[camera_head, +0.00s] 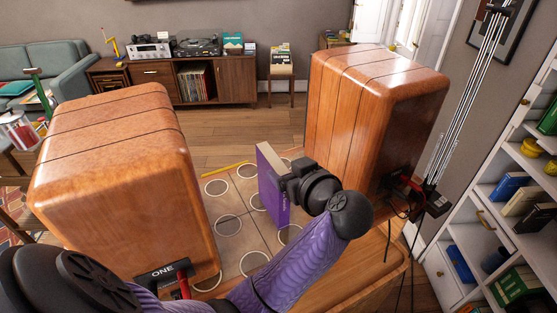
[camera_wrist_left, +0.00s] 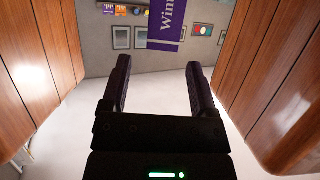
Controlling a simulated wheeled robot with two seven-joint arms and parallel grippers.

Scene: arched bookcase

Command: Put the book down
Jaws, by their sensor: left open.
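The purple book (camera_head: 272,188) stands upright between the two wooden blocks, at the end of my left gripper (camera_head: 287,182). In the left wrist view the book (camera_wrist_left: 167,25) shows a purple face with white lettering and a pale band, just beyond the fingertips. My left gripper's fingers (camera_wrist_left: 158,68) are spread apart with a clear gap between them, and they do not close on the book. I cannot tell whether the book's lower edge rests on a surface. My right gripper is not in view.
A rounded wooden block stands on the left (camera_head: 105,180) and another on the right (camera_head: 375,110), close on both sides of my left gripper. A tiled panel with white circles (camera_head: 228,240) lies between them. White shelves (camera_head: 490,190) with books stand at the right.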

